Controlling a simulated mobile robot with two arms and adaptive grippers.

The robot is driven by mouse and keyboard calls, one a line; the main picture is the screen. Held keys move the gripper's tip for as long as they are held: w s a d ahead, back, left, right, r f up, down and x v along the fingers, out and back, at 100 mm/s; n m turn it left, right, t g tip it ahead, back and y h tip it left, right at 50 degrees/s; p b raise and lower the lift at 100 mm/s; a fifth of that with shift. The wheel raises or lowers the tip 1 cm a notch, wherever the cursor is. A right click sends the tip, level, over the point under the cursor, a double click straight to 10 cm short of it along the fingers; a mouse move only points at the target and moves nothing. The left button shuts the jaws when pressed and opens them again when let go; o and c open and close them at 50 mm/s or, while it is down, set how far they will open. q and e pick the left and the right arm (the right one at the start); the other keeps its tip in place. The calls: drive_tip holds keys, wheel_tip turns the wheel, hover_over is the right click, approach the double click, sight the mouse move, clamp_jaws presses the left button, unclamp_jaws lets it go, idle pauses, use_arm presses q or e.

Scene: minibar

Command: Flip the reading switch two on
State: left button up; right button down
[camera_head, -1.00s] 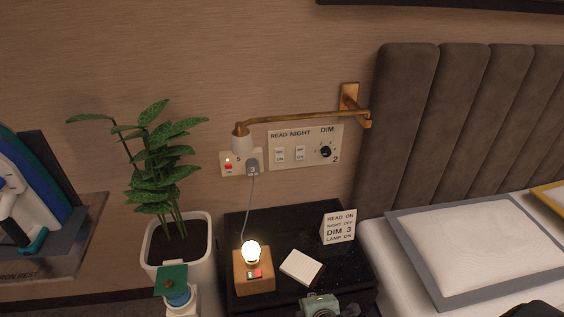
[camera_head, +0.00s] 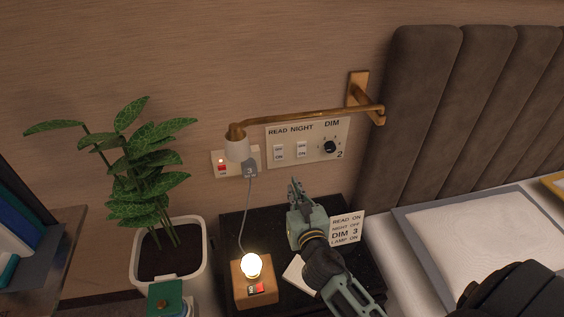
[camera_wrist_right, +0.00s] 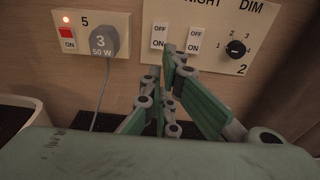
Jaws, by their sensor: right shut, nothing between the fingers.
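The panel marked 2 (camera_head: 308,160) is on the wall, with the labels READ, NIGHT and DIM. Its READ switch (camera_head: 279,152) is the left rocker, and it also shows in the right wrist view (camera_wrist_right: 159,36). I cannot tell its position for sure. The NIGHT switch (camera_head: 301,149) is to its right, then the DIM dial (camera_head: 330,147). My right gripper (camera_head: 295,186) is shut and empty, below the panel in the head view. In the right wrist view its fingertips (camera_wrist_right: 170,58) overlap the panel's lower edge, just below the READ switch.
A brass wall lamp (camera_head: 310,115) reaches across above the panel. Panel 5 (camera_head: 222,166), with a red switch and a plug (camera_head: 250,169), is at its left. A lit bulb block (camera_head: 253,285) and a sign (camera_head: 347,229) stand on the black nightstand (camera_head: 235,222). A plant pot (camera_head: 171,268) is at the left.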

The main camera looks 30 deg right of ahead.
approach(280, 158)
drive_tip(key=x, duration=0.5)
drive_tip(key=shift+w+d+f, duration=0.1)
drive_tip(key=shift+w+d, duration=0.05)
drive_tip(key=shift+w, duration=0.1)
use_arm(q)
drive_tip(key=shift+w+f, duration=0.1)
drive_tip(key=shift+w, duration=0.55)
use_arm(e)
drive_tip(key=shift+w+d+f, duration=0.1)
drive_tip(key=shift+w+d, duration=0.1)
drive_tip(key=shift+w, duration=0.5)
